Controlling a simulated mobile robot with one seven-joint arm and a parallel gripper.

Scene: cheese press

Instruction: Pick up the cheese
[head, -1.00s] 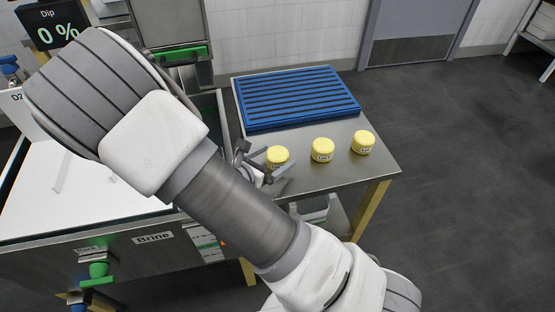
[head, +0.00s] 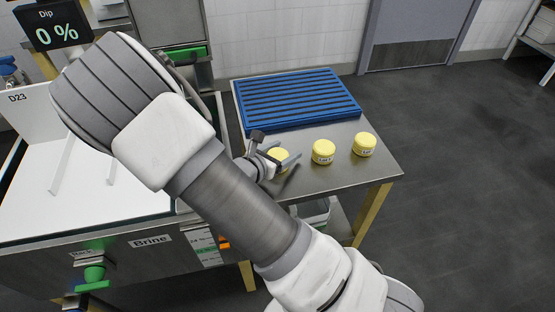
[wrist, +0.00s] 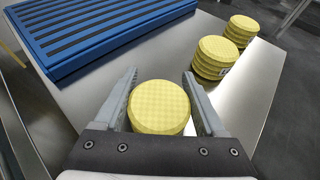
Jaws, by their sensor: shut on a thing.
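A yellow round cheese (wrist: 159,106) sits between the two fingers of my gripper (wrist: 159,74) in the wrist view, and the gripper is shut on it. In the head view this cheese (head: 278,153) is the leftmost of three on the steel table (head: 330,180), partly hidden by my gripper (head: 281,157). It looks upright, at or very near the table top; I cannot tell whether it is lifted. A second labelled cheese (head: 323,152) and a third cheese (head: 364,144) stand to its right, clear of the gripper.
A blue slatted rack (head: 297,98) lies on the table behind the cheeses. The brine tank (head: 150,240) with a white surface is at the left, partly behind my arm. A screen (head: 56,27) reads "Dip 0 %". Open floor lies to the right.

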